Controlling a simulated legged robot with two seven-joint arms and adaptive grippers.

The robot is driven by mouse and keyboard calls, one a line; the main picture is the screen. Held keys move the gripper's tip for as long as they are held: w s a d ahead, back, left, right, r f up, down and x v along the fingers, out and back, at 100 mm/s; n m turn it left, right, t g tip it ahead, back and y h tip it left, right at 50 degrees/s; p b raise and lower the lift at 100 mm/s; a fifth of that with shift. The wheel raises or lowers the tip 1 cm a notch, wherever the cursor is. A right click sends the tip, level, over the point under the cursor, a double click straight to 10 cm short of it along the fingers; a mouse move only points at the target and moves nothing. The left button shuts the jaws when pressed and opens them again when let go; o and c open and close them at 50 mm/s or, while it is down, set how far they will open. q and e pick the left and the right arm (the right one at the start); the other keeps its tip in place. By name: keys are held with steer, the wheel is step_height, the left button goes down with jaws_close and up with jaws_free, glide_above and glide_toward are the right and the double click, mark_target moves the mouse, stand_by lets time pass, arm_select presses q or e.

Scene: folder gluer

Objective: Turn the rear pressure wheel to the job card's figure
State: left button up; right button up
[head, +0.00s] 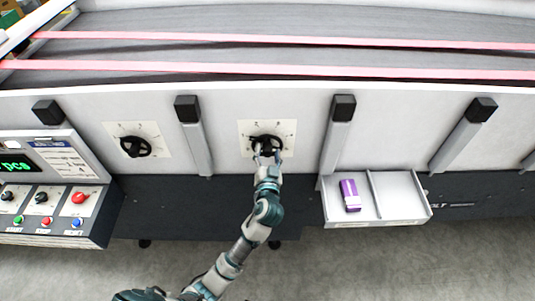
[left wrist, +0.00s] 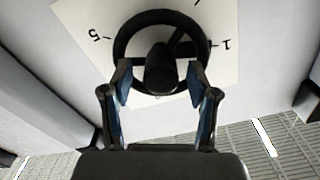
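A black pressure wheel (head: 265,141) sits on a pale dial plate (head: 246,128) at the middle of the machine's front. In the left wrist view the wheel (left wrist: 121,38) shows its rim, spokes and a dark central knob (left wrist: 160,72); the figures 5 and 1 are printed on its plate. My left gripper (head: 267,155) is at this wheel. Its fingers stand apart on both sides of the knob, with gaps visible; contact with the rim is unclear. A second black wheel (head: 135,147) is on another dial plate to the left. My right gripper is not in view.
A control panel (head: 98,205) with a green display, knobs, buttons and a small-print white card (head: 68,163) stands at left. An open tray (head: 385,215) holding a purple-and-white box (head: 350,195) juts out at right. Black-capped brackets (head: 197,150) flank the wheels. Pink belts (head: 290,71) run above.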

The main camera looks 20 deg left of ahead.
arm_select(q)
steer(key=shift+s, duration=0.1)
steer(key=shift+s+d+f, duration=0.1)
steer(key=shift+s+d, duration=0.05)
steer(key=shift+s, duration=0.15)
steer(key=v, duration=1.1)
